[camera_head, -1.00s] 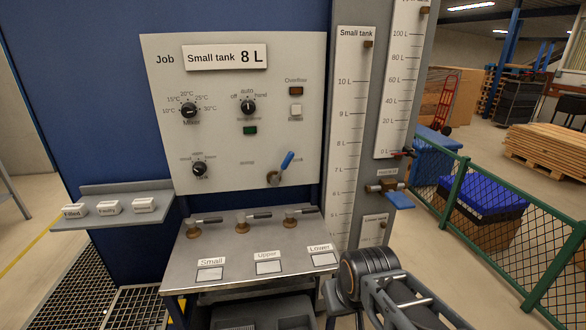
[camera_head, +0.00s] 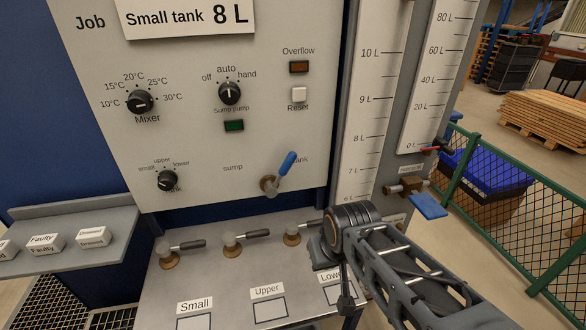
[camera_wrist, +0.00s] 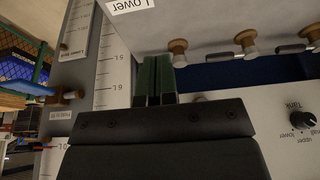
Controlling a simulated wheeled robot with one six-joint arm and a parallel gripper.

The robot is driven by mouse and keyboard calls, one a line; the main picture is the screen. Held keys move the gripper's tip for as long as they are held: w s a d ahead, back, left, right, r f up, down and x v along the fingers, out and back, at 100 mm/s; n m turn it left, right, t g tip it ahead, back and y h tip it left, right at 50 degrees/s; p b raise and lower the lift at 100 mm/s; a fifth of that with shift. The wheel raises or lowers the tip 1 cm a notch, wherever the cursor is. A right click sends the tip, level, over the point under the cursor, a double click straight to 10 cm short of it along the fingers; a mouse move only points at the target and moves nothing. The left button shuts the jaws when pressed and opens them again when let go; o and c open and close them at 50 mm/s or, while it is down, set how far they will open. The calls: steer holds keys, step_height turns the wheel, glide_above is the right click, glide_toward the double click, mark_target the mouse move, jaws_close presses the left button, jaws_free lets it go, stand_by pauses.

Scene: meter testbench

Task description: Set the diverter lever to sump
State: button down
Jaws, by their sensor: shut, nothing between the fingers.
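The diverter lever (camera_head: 287,163) has a blue handle on a round metal pivot, low on the grey panel in the head view. Its handle tilts up and right, towards the "tank" label (camera_head: 300,159). The "sump" label (camera_head: 233,168) is to the left of the pivot. My gripper (camera_wrist: 153,62) shows in the wrist view with its two greenish fingers together, shut and empty. In the head view my arm reaches in from the lower right, its wrist right of and below the lever, apart from it. I cannot make out the lever in the wrist view.
Three valve handles (camera_head: 233,240) stand on the metal bench (camera_head: 215,282) below the panel. Mixer (camera_head: 141,102), sump pump (camera_head: 230,92) and tank (camera_head: 167,181) knobs are on the panel. A tall white scale (camera_head: 378,90) stands to the right, and a side valve (camera_head: 407,187) projects beyond it.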

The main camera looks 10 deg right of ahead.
steer(key=shift+s, duration=0.1)
steer(key=w+a+f+m+g+y+b, duration=0.1)
steer(key=w+a+f+m+y+b, duration=0.1)
steer(key=w+m+y+b, duration=0.25)
steer(key=w+a+f+m+g+y+b, duration=0.1)
steer(key=w+a+f+y+b, duration=0.3)
steer(key=y, duration=0.3)
steer(key=w+d+r+m+t+y+b, duration=0.3)
steer(key=w+d+m+t+y+b, duration=0.2)
steer(key=w+d+t, duration=0.7)
steer(key=w+d+y, duration=0.1)
steer(key=d, duration=0.3)
steer(key=shift+w+d+y, duration=0.15)
steer(key=shift+d+y, duration=0.05)
steer(key=shift+y, duration=0.15)
steer(key=shift+a+m, duration=0.1)
steer(key=shift+m, duration=0.25)
